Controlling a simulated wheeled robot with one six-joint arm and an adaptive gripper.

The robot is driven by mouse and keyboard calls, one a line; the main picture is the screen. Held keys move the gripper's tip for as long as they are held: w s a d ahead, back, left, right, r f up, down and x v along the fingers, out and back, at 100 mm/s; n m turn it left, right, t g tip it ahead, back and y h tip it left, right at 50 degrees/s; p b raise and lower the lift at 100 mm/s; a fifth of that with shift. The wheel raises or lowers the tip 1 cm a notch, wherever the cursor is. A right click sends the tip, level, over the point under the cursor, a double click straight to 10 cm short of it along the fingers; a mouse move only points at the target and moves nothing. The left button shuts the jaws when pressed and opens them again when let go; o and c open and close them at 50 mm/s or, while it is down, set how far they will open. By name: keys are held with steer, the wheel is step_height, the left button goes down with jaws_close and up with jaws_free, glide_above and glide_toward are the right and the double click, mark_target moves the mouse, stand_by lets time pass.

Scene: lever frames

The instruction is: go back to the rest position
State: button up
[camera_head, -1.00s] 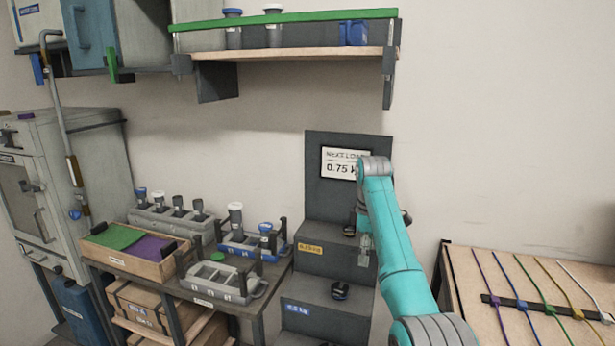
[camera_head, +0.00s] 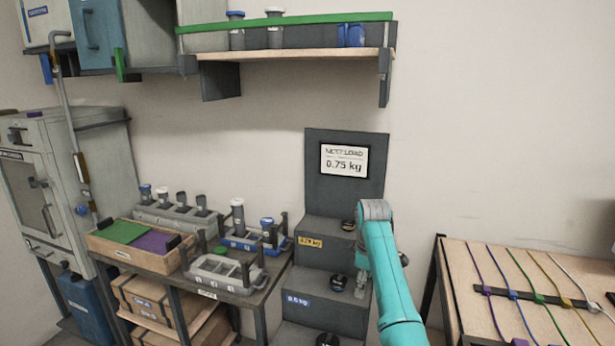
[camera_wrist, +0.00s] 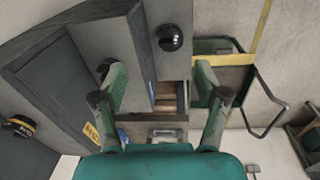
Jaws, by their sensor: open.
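My teal arm reaches in from the lower right of the head view. My gripper (camera_head: 361,285) hangs at its end, in front of the grey stepped stand (camera_head: 330,311) and just right of the black weight on the middle step (camera_head: 337,282). In the wrist view my gripper (camera_wrist: 160,98) has its two fingers wide apart, with nothing held between them. A round black weight (camera_wrist: 170,38) sits on a grey step beyond the fingers. Another dark knob is partly hidden behind the left finger. A weight with a yellow band (camera_wrist: 19,127) is at far left.
A sign (camera_head: 344,160) on the stand reads "NEXT LOAD 0.75 kg". A bench (camera_head: 240,297) with racks and a wooden tray (camera_head: 118,254) is at left. A table with coloured cables (camera_head: 480,265) is at right. A wall shelf (camera_head: 290,54) is above.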

steer(key=s+f+m+t, duration=0.2)
steer(key=s+f, duration=0.3)
steer(key=f, duration=0.7)
steer(key=s+f+m+t, duration=0.1)
steer(key=s+f, duration=0.4)
steer(key=f, duration=0.8)
steer(key=s+d+f+m+t, duration=0.1)
steer(key=s+f+m+t, duration=0.1)
steer(key=s+f, duration=0.6)
steer(key=s+d+f+m+t, duration=0.1)
steer(key=s+f+t, duration=0.15)
steer(key=s, duration=0.85)
steer(key=s+r+m+t, duration=0.15)
steer(key=s+r, duration=0.25)
steer(key=s, duration=0.8)
steer(key=s+r+m+t, duration=0.1)
steer(key=s+r+m, duration=0.2)
steer(key=s, duration=0.9)
steer(key=s+r+m+t, duration=0.1)
steer(key=s+r+t, duration=0.1)
steer(key=s+r, duration=0.5)
steer(key=s+r+m+t, duration=0.1)
steer(key=s+r+m, duration=0.1)
steer(key=s+r, duration=0.6)
step_height(320, 180, up, 7)
steer(key=shift+d+f+t, duration=0.15)
steer(key=shift+d+t, duration=0.25)
steer(key=shift+o, duration=0.3)
